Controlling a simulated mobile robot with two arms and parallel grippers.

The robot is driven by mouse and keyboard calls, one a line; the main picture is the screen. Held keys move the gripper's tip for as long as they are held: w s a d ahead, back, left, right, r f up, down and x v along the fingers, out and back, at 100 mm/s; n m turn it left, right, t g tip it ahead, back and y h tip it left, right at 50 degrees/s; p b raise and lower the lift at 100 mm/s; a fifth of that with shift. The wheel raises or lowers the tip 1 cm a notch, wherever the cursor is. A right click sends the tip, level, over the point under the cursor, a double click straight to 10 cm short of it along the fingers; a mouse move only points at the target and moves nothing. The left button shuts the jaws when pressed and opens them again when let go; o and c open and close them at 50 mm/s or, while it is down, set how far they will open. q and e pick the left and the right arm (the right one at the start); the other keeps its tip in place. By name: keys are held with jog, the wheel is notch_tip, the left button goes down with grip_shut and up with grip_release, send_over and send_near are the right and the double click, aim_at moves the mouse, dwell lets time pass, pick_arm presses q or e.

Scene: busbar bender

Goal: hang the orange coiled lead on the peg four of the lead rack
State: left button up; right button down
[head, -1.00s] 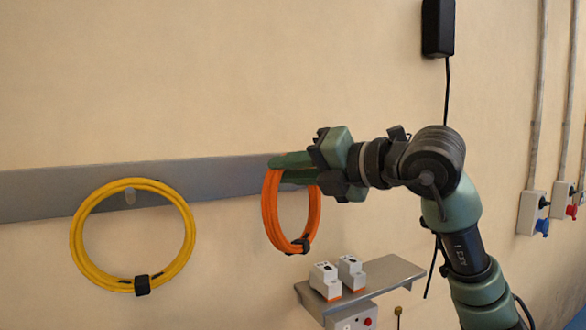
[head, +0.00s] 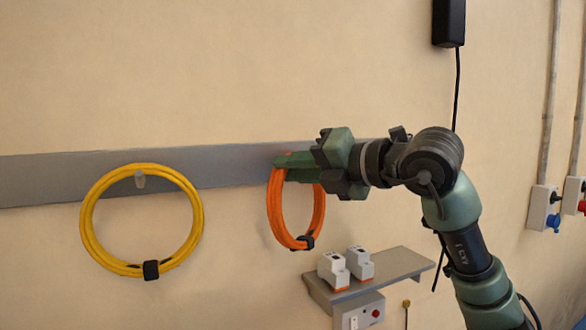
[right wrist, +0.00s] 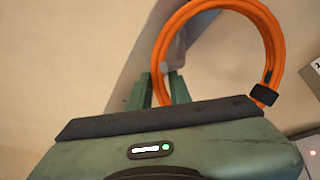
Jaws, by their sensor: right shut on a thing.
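The orange coiled lead (head: 272,215) hangs as a loop from my right gripper (head: 282,167), which is shut on its top, in front of the grey lead rack (head: 60,178). A black tie sits at the coil's lower right. In the right wrist view the orange coil (right wrist: 277,48) passes between the fingers (right wrist: 158,88) of my right gripper. A yellow coiled lead (head: 86,222) hangs on a pale peg (head: 140,180) of the rack at the left. Any peg behind the orange coil or my gripper is hidden. My left gripper is not in view.
A small grey shelf (head: 400,262) with two white devices (head: 333,268) is below right of the orange coil, above a box with a red button (head: 376,313). A black box with a cable (head: 449,22) is at the upper right. The rack between the coils is clear.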

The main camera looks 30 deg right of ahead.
jog(key=c, duration=1.2)
grip_release()
jog(key=shift+f, duration=0.1)
jog(key=b+v, duration=0.3)
jog(key=v, duration=0.4)
jog(key=shift+s+d, duration=0.15)
jog(key=shift+s, duration=0.2)
